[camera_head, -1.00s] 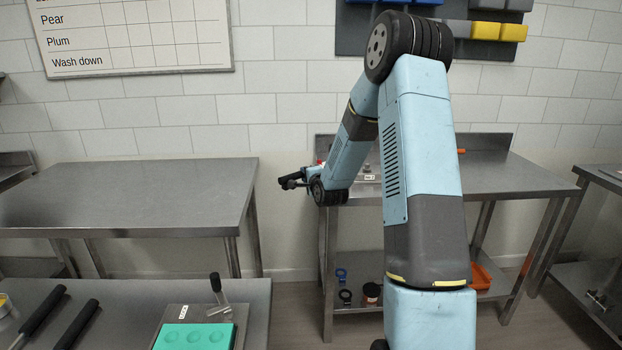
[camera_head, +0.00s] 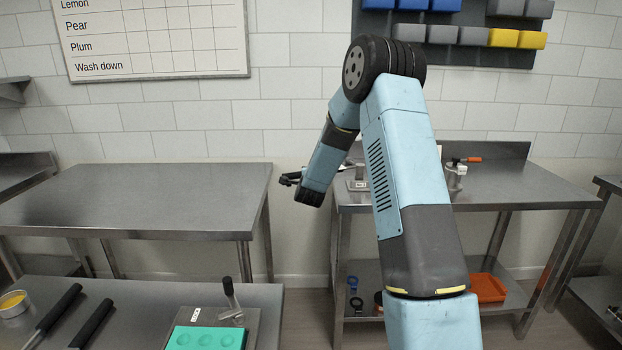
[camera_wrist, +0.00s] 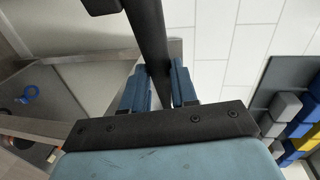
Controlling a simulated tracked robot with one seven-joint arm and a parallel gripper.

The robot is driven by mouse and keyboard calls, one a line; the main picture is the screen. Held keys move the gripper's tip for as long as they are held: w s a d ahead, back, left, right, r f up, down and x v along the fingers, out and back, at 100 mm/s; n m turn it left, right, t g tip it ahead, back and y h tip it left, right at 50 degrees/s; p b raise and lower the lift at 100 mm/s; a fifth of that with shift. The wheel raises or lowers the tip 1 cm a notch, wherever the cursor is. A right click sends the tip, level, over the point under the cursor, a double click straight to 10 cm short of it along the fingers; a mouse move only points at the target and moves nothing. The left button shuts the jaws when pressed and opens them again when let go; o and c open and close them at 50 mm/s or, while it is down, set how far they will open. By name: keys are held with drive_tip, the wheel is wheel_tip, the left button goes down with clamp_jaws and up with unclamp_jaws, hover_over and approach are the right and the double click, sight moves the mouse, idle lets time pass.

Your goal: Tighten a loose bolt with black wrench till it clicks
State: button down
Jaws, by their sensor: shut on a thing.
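My gripper (camera_wrist: 158,88) has blue fingers closed on a long black bar, which looks like the handle of the black wrench (camera_wrist: 150,35). The bar runs up out of the wrist view, and one dark end piece shows at the top edge. In the head view my gripper (camera_head: 291,179) is left of the right-hand back table, over the gap between the two back tables. A small fixture (camera_head: 357,184) with a label stands on that table's left end, partly behind my arm. I cannot make out the loose bolt in either view.
The right back table (camera_head: 510,188) also holds a metal device with an orange-handled lever (camera_head: 470,159). An orange tray (camera_head: 487,288) and rings lie on its lower shelf. The left back table (camera_head: 130,195) is bare. A teal mould (camera_head: 205,338) is on the front table.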

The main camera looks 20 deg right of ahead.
drive_tip(key=shift+d+r, duration=0.15)
drive_tip(key=shift+d, duration=0.15)
wheel_tip(320, 180, up, 2)
drive_tip(key=shift+a+r, duration=0.1)
drive_tip(key=shift+a, duration=0.05)
idle(0.4)
